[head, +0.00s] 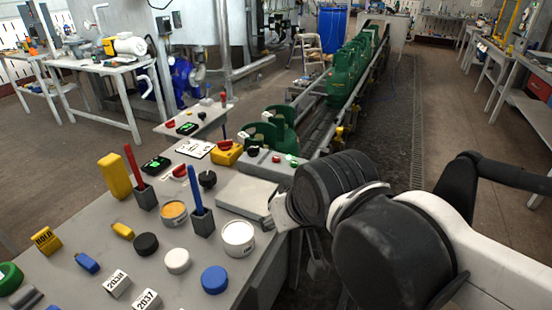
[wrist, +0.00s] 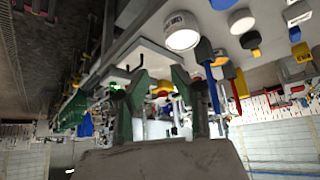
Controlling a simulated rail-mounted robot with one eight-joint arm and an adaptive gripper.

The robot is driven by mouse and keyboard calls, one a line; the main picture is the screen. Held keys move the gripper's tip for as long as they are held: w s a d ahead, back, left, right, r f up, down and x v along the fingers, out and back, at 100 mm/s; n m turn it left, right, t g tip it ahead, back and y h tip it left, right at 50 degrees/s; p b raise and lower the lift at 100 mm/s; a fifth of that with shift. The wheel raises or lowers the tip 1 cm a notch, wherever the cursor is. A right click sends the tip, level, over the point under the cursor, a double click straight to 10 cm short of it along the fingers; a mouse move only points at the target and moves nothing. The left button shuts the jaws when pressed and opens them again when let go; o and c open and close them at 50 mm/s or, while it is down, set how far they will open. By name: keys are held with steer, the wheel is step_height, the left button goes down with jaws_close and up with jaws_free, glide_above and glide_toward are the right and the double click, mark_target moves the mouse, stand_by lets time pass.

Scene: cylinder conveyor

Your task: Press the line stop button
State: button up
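A grey control box (head: 266,168) sits at the far end of the near table, beside the conveyor. It carries a small red button (head: 276,159), a green button (head: 293,161) and a black knob (head: 253,150). I cannot read any label that tells which is the line stop. My gripper (wrist: 158,74) is open and empty in the wrist view, its two fingers apart. In the head view my wrist largely hides the gripper, which is by the table's right edge, nearer me than the box. A small green spot (wrist: 114,87) shows beside the left finger in the wrist view.
A pale flat plate (head: 246,197) lies between the box and a white tin (head: 238,238). Green cylinders (head: 346,75) line the conveyor behind. The dark floor right of the table is open beyond my arm.

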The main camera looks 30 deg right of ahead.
jaws_close()
stand_by(1.1)
